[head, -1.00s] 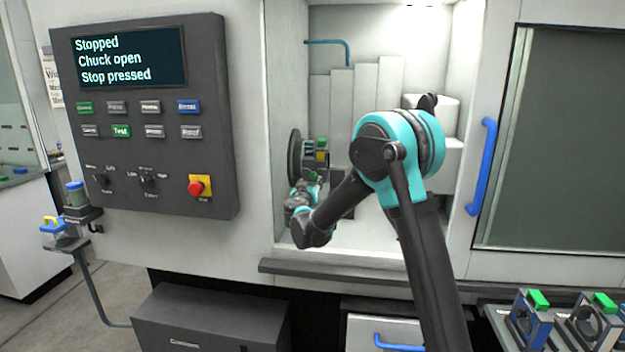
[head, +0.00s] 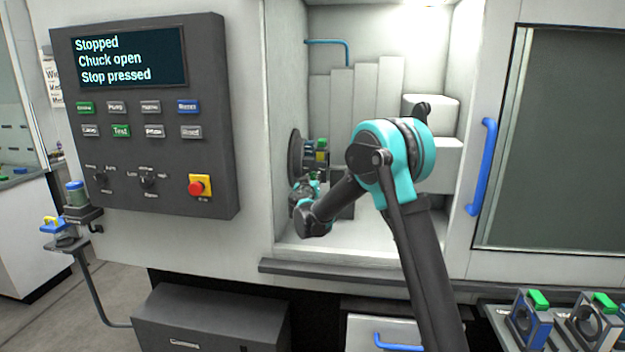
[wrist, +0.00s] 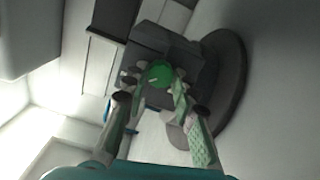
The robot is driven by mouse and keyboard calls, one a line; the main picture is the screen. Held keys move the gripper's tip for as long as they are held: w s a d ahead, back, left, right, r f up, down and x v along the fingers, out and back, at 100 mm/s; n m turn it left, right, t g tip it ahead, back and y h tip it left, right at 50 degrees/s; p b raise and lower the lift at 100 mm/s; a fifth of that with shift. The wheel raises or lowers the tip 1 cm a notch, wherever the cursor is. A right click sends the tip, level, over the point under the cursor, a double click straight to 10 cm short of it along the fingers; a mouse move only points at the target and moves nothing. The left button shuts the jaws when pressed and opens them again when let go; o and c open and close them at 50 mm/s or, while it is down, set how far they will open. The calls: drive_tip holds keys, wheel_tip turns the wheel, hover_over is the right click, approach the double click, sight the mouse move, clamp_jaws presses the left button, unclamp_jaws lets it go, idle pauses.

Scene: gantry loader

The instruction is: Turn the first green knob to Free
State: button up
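A round green knob (wrist: 158,74) with a pale mark sits on a dark grey block (wrist: 178,48) in the wrist view. The block is on a dark round disc, the chuck (wrist: 232,85). My gripper (wrist: 158,82) is open, with one finger on each side of the knob. I cannot tell whether the fingers touch it. In the head view the chuck (head: 296,155) stands at the left inside the machine opening, with green and yellow parts at its side. My gripper (head: 308,186) is small and partly hidden just below these. Any Free label is unreadable.
A control panel (head: 145,120) reads "Stopped, Chuck open, Stop pressed" and carries a red stop button (head: 200,187). A door with a blue handle (head: 483,167) is at the right. The opening's ledge (head: 350,270) lies below my arm.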

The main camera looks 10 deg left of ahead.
clamp_jaws()
drive_tip(key=n, duration=0.4)
drive_tip(key=shift+n, duration=0.3)
drive_tip(key=n, duration=0.4)
drive_tip(key=shift+a+n, duration=0.1)
drive_tip(key=shift+n, duration=0.2)
drive_tip(key=n, duration=0.4)
drive_tip(key=shift+n, duration=2.4)
